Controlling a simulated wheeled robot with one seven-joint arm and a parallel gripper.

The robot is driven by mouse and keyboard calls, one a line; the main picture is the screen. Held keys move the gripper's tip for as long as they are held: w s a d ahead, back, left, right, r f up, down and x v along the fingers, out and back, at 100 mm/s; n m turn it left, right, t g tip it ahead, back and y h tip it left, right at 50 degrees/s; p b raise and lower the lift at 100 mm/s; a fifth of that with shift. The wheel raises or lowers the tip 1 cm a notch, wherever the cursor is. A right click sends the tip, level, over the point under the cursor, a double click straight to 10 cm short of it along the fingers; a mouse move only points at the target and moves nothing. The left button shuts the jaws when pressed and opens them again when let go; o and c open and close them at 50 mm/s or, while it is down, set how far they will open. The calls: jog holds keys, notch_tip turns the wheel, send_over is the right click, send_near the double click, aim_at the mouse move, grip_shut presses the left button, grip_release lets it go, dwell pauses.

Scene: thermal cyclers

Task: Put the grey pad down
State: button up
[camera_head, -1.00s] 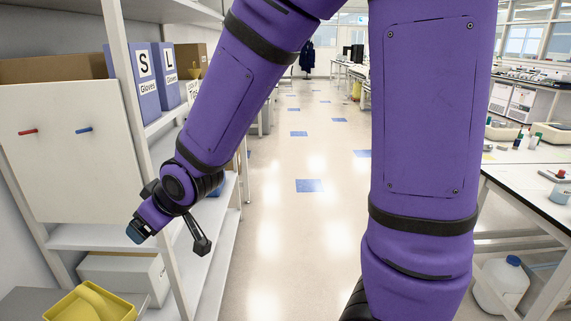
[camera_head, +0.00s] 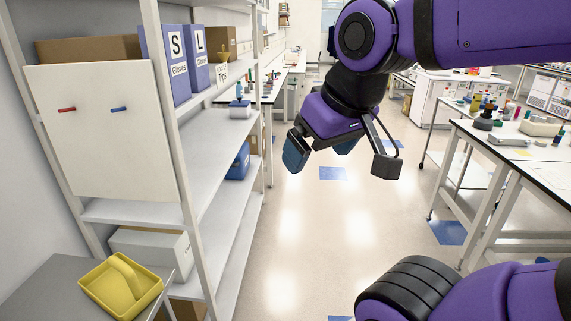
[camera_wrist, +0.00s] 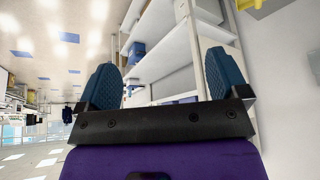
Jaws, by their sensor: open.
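My gripper (camera_head: 320,154) hangs over the aisle to the right of the shelf unit, its blue fingers spread apart. In the wrist view its two fingers (camera_wrist: 162,82) stand wide apart with nothing between them. I cannot make out a grey pad in any view. A small pale box with a blue top (camera_head: 240,109) sits on the middle shelf, left of my gripper and apart from it; I cannot tell whether it bears on the task.
The white shelf unit (camera_head: 215,150) holds blue glove boxes (camera_head: 177,62) and a blue bin (camera_head: 238,162). A yellow tray (camera_head: 121,287) sits on a grey surface at lower left. A lab bench (camera_head: 530,150) stands at right. The aisle floor is clear.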

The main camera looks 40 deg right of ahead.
jog(key=w+a+f+n+t+y, duration=0.1)
jog(key=w+a+f+n, duration=0.15)
jog(key=w, duration=0.45)
jog(key=w+a+f+n, duration=0.1)
jog(key=w+a+f, duration=0.25)
jog(key=w, duration=0.25)
jog(key=w+a+f+n+t+y, duration=0.2)
jog(key=w+a+f+n+y, duration=0.1)
jog(key=w+a+f, duration=0.8)
jog(key=s+a+f+n+y, duration=0.2)
jog(key=s+a+f+y, duration=0.15)
jog(key=a+f, duration=0.65)
jog(key=s+a+f+n+y, duration=0.25)
jog(key=s+a+f, duration=0.25)
jog(key=a+f, duration=0.5)
jog(key=shift+m, duration=0.5)
jog(key=x, duration=1)
jog(key=shift+w+a, duration=0.1)
jog(key=shift+w, duration=0.1)
jog(key=c, duration=0.7)
jog(key=shift+c, duration=0.2)
jog(key=shift+r, duration=0.1)
